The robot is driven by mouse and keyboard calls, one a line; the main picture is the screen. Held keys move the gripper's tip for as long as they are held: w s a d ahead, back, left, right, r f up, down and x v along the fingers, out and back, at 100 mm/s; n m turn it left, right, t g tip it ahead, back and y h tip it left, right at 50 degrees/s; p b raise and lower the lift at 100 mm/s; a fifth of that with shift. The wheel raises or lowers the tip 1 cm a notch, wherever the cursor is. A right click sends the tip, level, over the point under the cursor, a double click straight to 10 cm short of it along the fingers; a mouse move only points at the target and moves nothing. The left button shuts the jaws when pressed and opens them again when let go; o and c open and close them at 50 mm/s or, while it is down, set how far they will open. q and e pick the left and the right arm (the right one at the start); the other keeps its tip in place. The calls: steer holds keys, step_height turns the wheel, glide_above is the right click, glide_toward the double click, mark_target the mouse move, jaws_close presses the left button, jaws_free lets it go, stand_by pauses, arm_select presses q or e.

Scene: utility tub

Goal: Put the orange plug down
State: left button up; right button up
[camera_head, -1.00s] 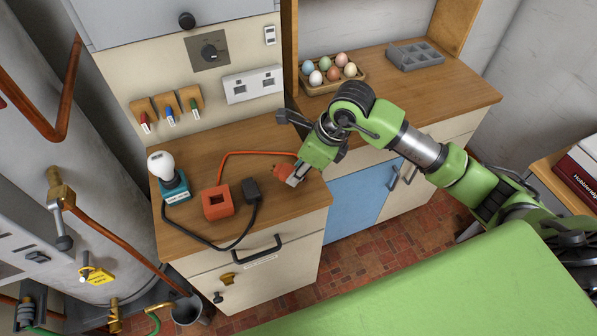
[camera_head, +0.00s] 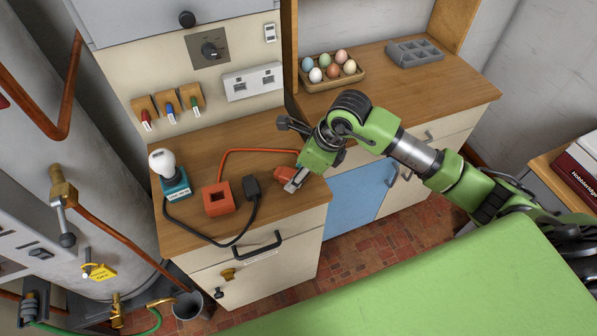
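The orange plug (camera_head: 281,174) is at the right part of the left wooden counter, with its orange cord running back and left across the wood. My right gripper (camera_head: 292,184) is at the plug, its fingers against it, and looks shut on it. The gripper hides part of the plug, and I cannot tell whether the plug touches the counter. My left gripper is not in view.
An orange square socket block (camera_head: 218,198), a black plug (camera_head: 252,188) with its cable and a bulb on a teal base (camera_head: 174,181) stand left on the counter (camera_head: 200,148). An egg tray (camera_head: 333,84) and a grey tray (camera_head: 414,54) stand on the right counter.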

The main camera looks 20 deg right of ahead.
steer(key=b+v, duration=0.2)
steer(key=v, duration=1)
steer(key=shift+r, duration=0.1)
